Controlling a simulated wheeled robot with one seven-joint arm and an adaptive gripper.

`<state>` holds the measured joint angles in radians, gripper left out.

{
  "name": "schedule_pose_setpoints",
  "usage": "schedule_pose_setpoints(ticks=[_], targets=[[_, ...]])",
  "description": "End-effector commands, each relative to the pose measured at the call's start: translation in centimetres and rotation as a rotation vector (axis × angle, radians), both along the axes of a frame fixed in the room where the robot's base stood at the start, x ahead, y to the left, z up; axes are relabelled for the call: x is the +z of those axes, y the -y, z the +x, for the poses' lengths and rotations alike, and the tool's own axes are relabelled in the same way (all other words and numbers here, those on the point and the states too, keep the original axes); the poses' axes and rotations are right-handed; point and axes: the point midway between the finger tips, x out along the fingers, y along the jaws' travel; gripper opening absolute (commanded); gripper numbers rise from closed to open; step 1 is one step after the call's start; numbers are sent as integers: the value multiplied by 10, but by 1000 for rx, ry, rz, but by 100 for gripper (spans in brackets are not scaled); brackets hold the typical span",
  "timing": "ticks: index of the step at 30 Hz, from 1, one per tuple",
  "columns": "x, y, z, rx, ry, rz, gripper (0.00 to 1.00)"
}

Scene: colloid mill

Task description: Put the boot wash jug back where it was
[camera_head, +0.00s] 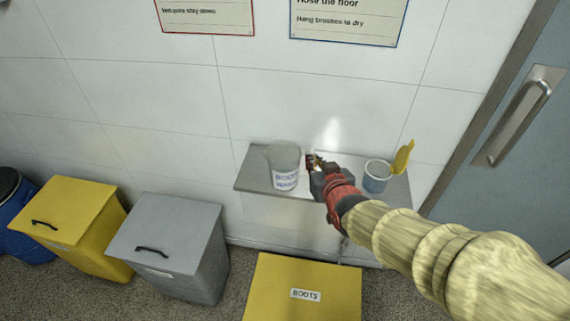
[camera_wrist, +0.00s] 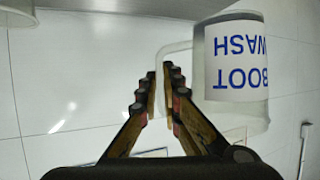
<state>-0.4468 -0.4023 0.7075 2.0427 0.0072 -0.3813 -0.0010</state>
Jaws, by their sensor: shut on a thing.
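The boot wash jug (camera_head: 285,166) is a translucent jug with a white label reading BOOT WASH in blue. It is at the left part of the grey wall shelf (camera_head: 252,180), upright; I cannot tell whether its base touches the shelf. In the wrist view the jug (camera_wrist: 238,108) fills the right side, upside down in that picture, with its handle reaching between the fingers. My gripper (camera_head: 313,163) is right of the jug. In the wrist view my gripper (camera_wrist: 160,90) is shut on the handle.
A blue-and-white tub (camera_head: 376,180) with a raised yellow lid (camera_head: 403,157) stands on the shelf's right part. Below are a yellow BOOTS box (camera_head: 300,275), a grey bin (camera_head: 175,240) and a yellow bin (camera_head: 65,215). A door handle (camera_head: 520,115) is at right.

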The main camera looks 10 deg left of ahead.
Motion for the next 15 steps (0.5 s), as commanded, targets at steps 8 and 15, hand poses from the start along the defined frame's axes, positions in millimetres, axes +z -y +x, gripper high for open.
schedule_pose_setpoints(ticks=[8, 15], targets=[[-5, -9, 20, 11, -3, -1, 0], [-27, -15, 68, 10, -2, -1, 0]])
